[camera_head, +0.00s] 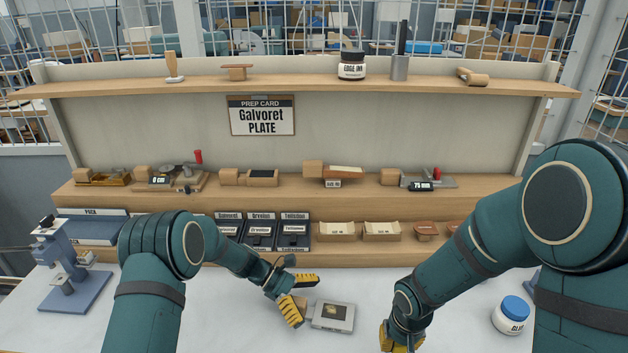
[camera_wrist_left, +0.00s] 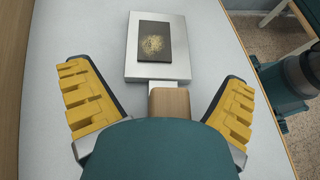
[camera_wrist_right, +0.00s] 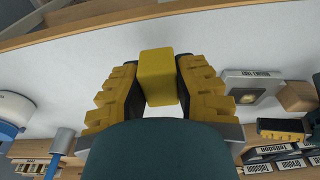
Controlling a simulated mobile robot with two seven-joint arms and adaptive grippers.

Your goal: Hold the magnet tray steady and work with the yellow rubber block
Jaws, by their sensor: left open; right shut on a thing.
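The magnet tray (camera_head: 333,327) is a flat light-grey tray on the white table, with a dark plate with gold specks (camera_wrist_left: 163,42) on it. In the left wrist view the tray (camera_wrist_left: 134,55) has a wooden handle (camera_wrist_left: 169,104) pointing towards me. My left gripper (camera_head: 299,295) is open, its fingers on both sides of the handle and apart from it. My right gripper (camera_head: 401,345) is at the front edge of the head view, right of the tray. In the right wrist view it is shut on the yellow rubber block (camera_wrist_right: 157,77), held off the tray.
A blue-lidded jar (camera_head: 511,315) stands on the right of the table and a blue-grey stand press (camera_head: 68,270) on the left. A wooden shelf unit (camera_head: 350,254) with labelled cases and tools lines the back. The table between tray and right gripper is clear.

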